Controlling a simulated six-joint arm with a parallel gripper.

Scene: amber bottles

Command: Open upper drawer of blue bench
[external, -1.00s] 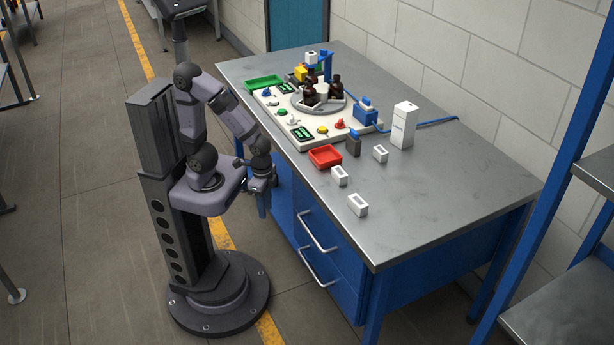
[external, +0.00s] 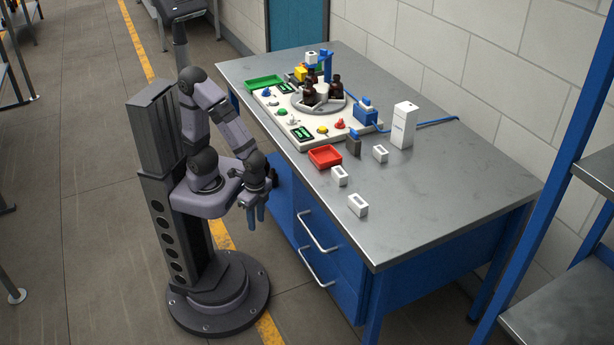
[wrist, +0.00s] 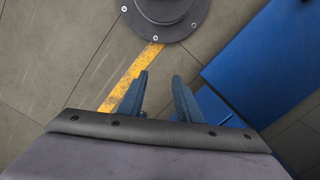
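The blue bench (external: 440,225) has a grey metal top and two drawers on its front, near the right end. The upper drawer (external: 337,243) is closed, with a silver bar handle (external: 318,232). My gripper (external: 256,218) hangs pointing down in front of the bench, left of the drawers and apart from the handle. In the wrist view its two blue fingers (wrist: 160,90) are spread with nothing between them. A blue bench panel (wrist: 262,60) shows at the right there; I cannot make out the handle in that view.
The lower drawer has its own silver handle (external: 319,270). The bench top holds a white station (external: 290,115) with bottles, a red tray (external: 325,156) and white boxes (external: 358,205). A blue shelf frame (external: 560,170) stands at the right. The floor before the drawers is clear.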

